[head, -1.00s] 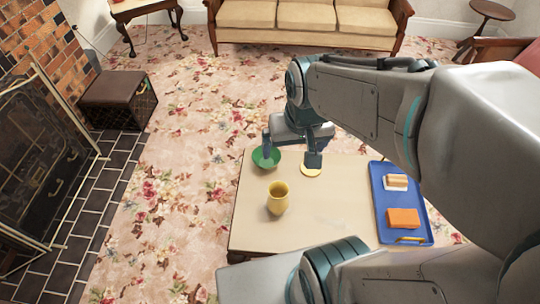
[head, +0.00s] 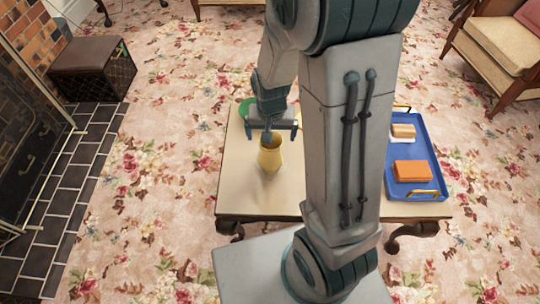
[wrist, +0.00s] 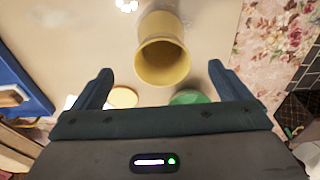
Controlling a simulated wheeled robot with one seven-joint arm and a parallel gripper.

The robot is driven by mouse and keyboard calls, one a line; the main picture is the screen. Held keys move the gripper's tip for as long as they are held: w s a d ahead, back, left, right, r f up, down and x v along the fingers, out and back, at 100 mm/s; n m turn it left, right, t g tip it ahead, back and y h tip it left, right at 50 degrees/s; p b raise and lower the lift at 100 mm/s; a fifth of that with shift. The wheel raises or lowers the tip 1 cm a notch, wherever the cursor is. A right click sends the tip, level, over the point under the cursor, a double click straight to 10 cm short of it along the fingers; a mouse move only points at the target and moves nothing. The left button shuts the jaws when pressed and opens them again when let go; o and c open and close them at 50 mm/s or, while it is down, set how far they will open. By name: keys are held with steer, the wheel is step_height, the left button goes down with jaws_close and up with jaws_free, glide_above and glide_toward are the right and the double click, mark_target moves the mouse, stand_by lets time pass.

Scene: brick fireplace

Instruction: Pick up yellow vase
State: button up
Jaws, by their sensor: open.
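The yellow vase (head: 270,155) stands upright on the low table (head: 237,185), left of its middle. In the wrist view the vase (wrist: 163,52) shows its open mouth, ahead of my fingertips and roughly centred between them. My gripper (head: 272,131) is open and empty, just above and behind the vase in the head view. Its two fingers also show wide apart in the wrist view (wrist: 160,80). I see no contact with the vase.
A green bowl (head: 246,107) is behind the vase, partly hidden by my arm. A blue tray (head: 427,160) on the table's right holds an orange block (head: 411,173) and a pale stacked item (head: 403,132). A round yellow disc (wrist: 123,97) lies near the bowl.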

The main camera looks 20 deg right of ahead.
mark_target(271, 147)
steer(key=f, duration=0.2)
steer(key=w+f+b, duration=0.1)
steer(key=f, duration=0.2)
steer(key=f+b, duration=0.1)
steer(key=f, duration=0.2)
steer(key=shift+w+d+f, duration=0.1)
steer(key=shift+w+f, duration=0.05)
steer(key=shift+f, duration=0.05)
steer(key=c, duration=1.3)
